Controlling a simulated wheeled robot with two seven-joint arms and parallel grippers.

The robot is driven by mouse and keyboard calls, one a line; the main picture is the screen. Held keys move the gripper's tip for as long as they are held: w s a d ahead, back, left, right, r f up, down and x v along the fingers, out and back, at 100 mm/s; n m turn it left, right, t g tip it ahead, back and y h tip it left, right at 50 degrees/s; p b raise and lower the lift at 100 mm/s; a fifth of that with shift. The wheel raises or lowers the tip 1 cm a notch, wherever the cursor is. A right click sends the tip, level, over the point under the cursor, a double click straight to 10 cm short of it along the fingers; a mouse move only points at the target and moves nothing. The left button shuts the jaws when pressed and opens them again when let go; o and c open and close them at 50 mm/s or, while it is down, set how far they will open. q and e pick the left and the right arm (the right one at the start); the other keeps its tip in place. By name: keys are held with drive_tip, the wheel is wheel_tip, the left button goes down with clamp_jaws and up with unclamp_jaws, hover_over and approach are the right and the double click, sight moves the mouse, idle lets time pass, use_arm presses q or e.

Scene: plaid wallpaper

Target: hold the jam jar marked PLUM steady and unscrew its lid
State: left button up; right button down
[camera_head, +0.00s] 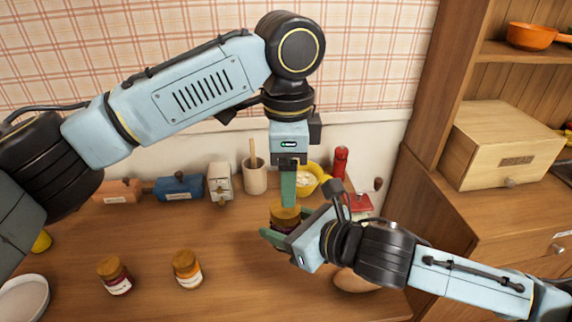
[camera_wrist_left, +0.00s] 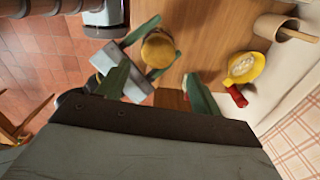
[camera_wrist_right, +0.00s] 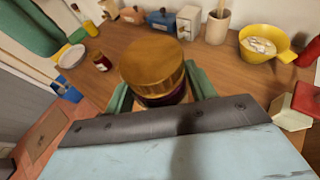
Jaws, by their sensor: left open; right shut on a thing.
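A jar with a gold lid (camera_head: 285,213) and dark purple contents (camera_wrist_right: 168,97) stands upright between the fingers of my right gripper (camera_head: 290,228). That gripper is shut on the jar below the lid. The label cannot be read, so I cannot confirm PLUM. My left gripper (camera_head: 288,195) is open and points down just above the lid. In the left wrist view, the lid (camera_wrist_left: 158,48) shows beyond the gap between my left fingers. I cannot tell whether they touch it.
A red jar (camera_head: 115,276) and an amber jar (camera_head: 187,270) stand on the table to the left. A yellow bowl (camera_wrist_right: 264,42), a utensil pot (camera_head: 255,177), a red mill (camera_head: 340,161) and several small boxes line the back. The front middle of the table is clear.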

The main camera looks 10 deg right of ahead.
sight(285, 226)
use_arm(q)
drive_tip(key=m, duration=0.1)
drive_tip(key=r+m, duration=0.1)
drive_tip(key=m, duration=0.1)
drive_tip(key=shift+a+r+m, duration=0.1)
drive_tip(key=shift+m, duration=0.2)
drive_tip(key=m, duration=0.2)
drive_tip(key=r+m, duration=0.1)
drive_tip(key=m, duration=0.1)
drive_tip(key=shift+s+a, duration=0.1)
drive_tip(key=shift+f, duration=4)
drive_tip(key=c, duration=1)
drive_tip(key=n, duration=1)
